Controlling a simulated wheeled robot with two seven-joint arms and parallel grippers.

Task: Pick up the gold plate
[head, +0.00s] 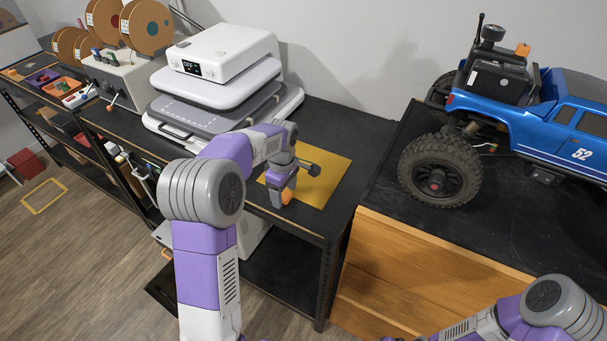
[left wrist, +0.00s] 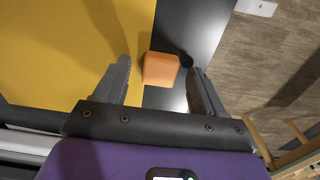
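The gold plate (head: 332,180) is a thin flat yellow sheet lying on the black bench, right of the white press. In the left wrist view the plate (left wrist: 60,50) fills the upper left. A small orange block (left wrist: 161,69) sits at the plate's edge; whether it is joined to the plate I cannot tell. It also shows in the head view (head: 287,196). My left gripper (left wrist: 160,72) is open over the plate's front edge, its fingers on either side of the orange block with gaps showing. My left arm hides part of the plate. My right gripper is out of view.
A white press (head: 222,50) stands left of the plate. A blue crawler truck (head: 550,120) is on the black-topped wooden cabinet (head: 400,265) at right. Spools (head: 146,25) and small bins are at far left. The bench front drops to a wooden floor.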

